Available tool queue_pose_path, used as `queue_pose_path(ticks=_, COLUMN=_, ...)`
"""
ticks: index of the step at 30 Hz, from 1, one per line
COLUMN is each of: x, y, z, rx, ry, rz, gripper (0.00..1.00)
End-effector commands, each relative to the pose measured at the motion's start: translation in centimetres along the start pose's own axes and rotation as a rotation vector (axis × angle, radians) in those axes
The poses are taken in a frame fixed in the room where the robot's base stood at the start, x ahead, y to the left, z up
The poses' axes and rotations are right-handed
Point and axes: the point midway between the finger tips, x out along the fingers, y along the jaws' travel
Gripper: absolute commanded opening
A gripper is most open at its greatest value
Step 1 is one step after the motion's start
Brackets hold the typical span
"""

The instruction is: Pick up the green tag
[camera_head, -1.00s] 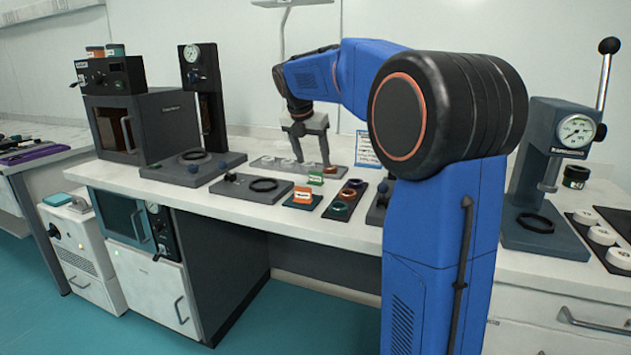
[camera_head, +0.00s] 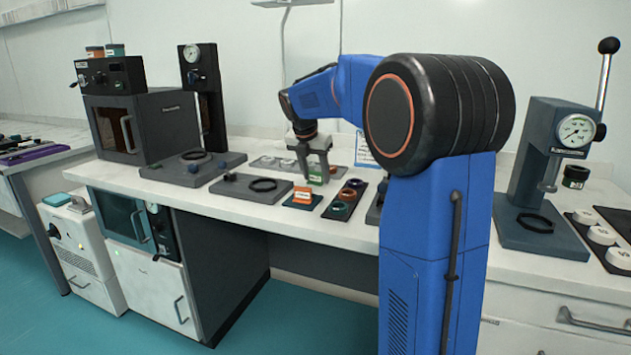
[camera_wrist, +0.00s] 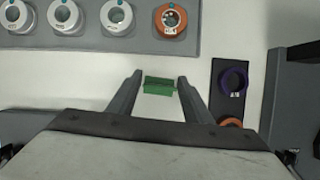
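The green tag (camera_head: 316,179) stands on the white bench, partly hidden by my gripper in the head view. In the wrist view my gripper (camera_wrist: 160,78) is open, with one finger on each side of the tag and a small gap on both sides. I cannot tell how far the fingertips are above the bench.
An orange tag (camera_head: 302,196) stands just in front. A dark strip with coloured rings (camera_head: 346,198) lies to the right. A grey tray (camera_wrist: 200,42) with white rings and an orange ring lies behind. A dark plate with a black ring (camera_head: 235,188) lies to the left.

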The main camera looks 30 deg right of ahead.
Motion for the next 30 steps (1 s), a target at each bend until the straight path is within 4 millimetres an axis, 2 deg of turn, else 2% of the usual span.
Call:
queue_pose_path(ticks=1, x=0.0, y=0.0, z=0.0, rx=0.000, ry=0.000, rz=0.000, gripper=0.32)
queue_pose_path(ticks=3, x=0.0, y=0.0, z=0.0, rx=0.000, ry=0.000, rz=0.000, gripper=0.17)
queue_pose_path(ticks=14, x=-0.5, y=0.0, z=0.2, rx=0.000, ry=-0.001, rz=0.001, gripper=0.17)
queue_pose_path(ticks=17, x=-1.5, y=0.0, z=0.6, rx=0.000, ry=-0.001, rz=0.001, gripper=0.17)
queue_pose_path(ticks=24, x=-5.5, y=0.1, z=2.3, rx=0.001, ry=-0.001, rz=0.002, gripper=0.17)
queue_pose_path(ticks=30, x=-8.2, y=0.1, z=3.4, rx=0.001, ry=-0.001, rz=0.001, gripper=0.17)
